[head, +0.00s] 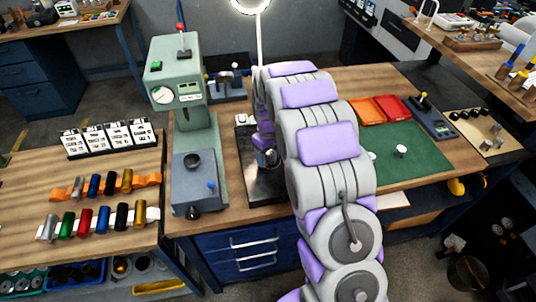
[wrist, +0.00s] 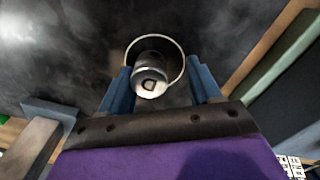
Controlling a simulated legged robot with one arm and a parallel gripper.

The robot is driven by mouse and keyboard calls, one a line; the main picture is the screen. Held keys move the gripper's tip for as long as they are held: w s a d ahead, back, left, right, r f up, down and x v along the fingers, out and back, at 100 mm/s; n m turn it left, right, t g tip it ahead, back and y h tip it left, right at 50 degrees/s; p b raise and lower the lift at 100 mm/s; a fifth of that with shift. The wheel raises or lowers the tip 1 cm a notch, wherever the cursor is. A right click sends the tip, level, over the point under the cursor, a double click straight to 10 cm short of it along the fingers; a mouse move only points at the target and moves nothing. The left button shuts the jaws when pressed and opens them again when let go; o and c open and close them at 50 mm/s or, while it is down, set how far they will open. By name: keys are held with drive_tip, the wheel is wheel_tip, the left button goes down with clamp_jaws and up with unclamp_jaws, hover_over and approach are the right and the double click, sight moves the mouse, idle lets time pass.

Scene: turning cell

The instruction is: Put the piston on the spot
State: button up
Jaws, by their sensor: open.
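The piston (wrist: 150,78) is a short silver metal cylinder with a hollow end, seen in the wrist view on a dark slab. A thin pale ring (wrist: 181,58) marks the spot on the slab. The piston's far end appears to lie inside the ring, and its near end overlaps the ring's lower edge in the picture. My gripper (wrist: 159,68) is open, with one blue finger on each side of the piston and gaps visible. In the head view my gripper (head: 265,158) is low over the black slab (head: 262,190), and my arm hides part of it.
A green press (head: 190,110) stands left of the slab. A green mat (head: 425,150) with a small white-topped cylinder (head: 401,151) lies to the right, with orange (head: 365,111) and red (head: 393,108) trays behind. Coloured cylinders on racks fill the left bench.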

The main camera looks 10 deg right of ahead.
sight(269, 153)
drive_tip(key=shift+d+r, duration=0.25)
drive_tip(key=shift+d, duration=0.2)
wheel_tip(269, 153, up, 11)
drive_tip(key=p, duration=0.2)
drive_tip(key=s+r+m, duration=0.2)
drive_tip(key=s+r, duration=0.2)
drive_tip(key=s, duration=0.6)
drive_tip(key=s+r+m, duration=0.1)
drive_tip(key=s+r, duration=0.4)
drive_tip(key=s, duration=0.4)
drive_tip(key=s+f+m+g, duration=0.1)
drive_tip(key=s+m, duration=0.2)
drive_tip(key=s, duration=2)
drive_tip(key=shift+a+f+g, duration=0.15)
drive_tip(key=shift+f+g, duration=0.1)
drive_tip(key=shift+g, duration=0.15)
drive_tip(key=shift+f, duration=0.15)
